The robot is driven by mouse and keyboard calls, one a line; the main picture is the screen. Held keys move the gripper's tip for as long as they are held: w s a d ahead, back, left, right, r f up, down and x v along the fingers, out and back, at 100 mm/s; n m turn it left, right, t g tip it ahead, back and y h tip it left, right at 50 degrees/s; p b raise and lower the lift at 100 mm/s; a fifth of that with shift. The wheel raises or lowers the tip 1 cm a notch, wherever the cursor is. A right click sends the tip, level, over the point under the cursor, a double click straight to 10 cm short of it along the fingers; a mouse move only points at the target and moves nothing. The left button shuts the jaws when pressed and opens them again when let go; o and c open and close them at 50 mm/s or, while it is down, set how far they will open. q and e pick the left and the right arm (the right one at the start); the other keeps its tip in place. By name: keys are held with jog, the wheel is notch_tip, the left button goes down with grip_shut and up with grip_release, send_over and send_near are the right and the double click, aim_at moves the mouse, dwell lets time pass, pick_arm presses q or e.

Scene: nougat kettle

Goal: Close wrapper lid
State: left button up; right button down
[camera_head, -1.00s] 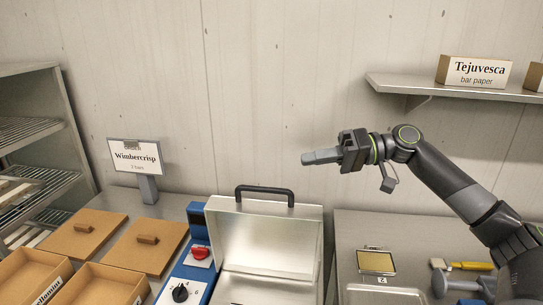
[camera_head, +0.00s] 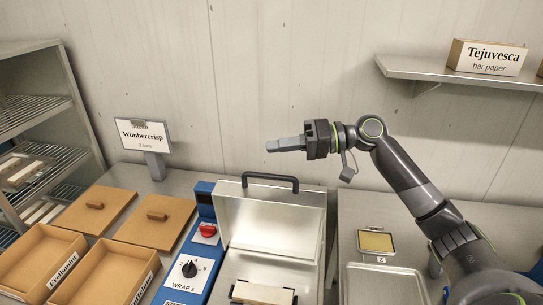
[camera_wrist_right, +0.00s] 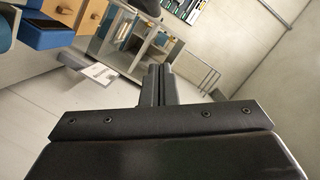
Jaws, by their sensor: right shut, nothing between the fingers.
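The wrapper (camera_head: 196,260) is a blue unit with a red knob and a black dial, beside a silver box. Its silver lid (camera_head: 270,218) stands open, tilted back, with a black handle (camera_head: 270,177) along its top edge. A pale wrapped-looking block (camera_head: 264,292) lies inside the box at the front. My right gripper (camera_head: 272,146) is shut and empty, pointing left, above and behind the lid's handle and apart from it. Its closed fingers also show in the right wrist view (camera_wrist_right: 160,85). My left gripper is not in view.
Cardboard boxes (camera_head: 40,256) and their lids (camera_head: 155,222) lie left of the wrapper, below a Wimbercrisp sign (camera_head: 144,136). A small scale-like tray (camera_head: 376,242) and a metal tray (camera_head: 385,286) lie to the right. A wall shelf (camera_head: 440,71) holds a Tejuvesca box (camera_head: 486,58).

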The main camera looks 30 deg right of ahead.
jog(key=s+a+f+p, duration=0.2)
jog(key=a, duration=0.1)
jog(key=shift+f+p, duration=0.3)
jog(key=shift+p, duration=0.05)
jog(key=shift+f, duration=0.1)
